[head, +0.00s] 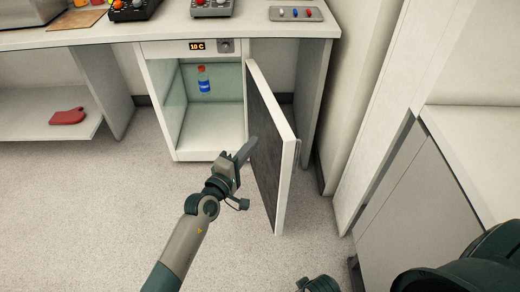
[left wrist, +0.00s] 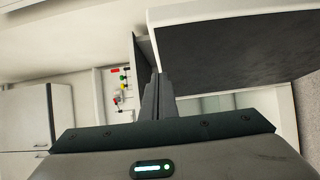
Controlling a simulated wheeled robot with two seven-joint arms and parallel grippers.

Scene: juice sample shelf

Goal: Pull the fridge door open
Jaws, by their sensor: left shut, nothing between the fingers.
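The fridge (head: 212,145) stands under the counter with its door (head: 285,165) swung wide open to the right. The door's dark inner face points left, toward the opening. My left gripper (head: 247,148) is shut and empty, with its fingertips close to the inner side of the door; I cannot tell whether they touch it. In the left wrist view the shut fingers (left wrist: 158,95) are beside the dark door panel (left wrist: 235,50). My right gripper (head: 318,285) shows only in part at the bottom edge, and its fingers are hidden.
A bottle with a red cap and blue label (head: 204,80) is inside the fridge. A display (head: 196,46) above it reads 10 C. A grey cabinet (head: 420,200) stands at the right. A red item (head: 68,116) lies on the low left shelf. The floor (head: 100,220) at left is clear.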

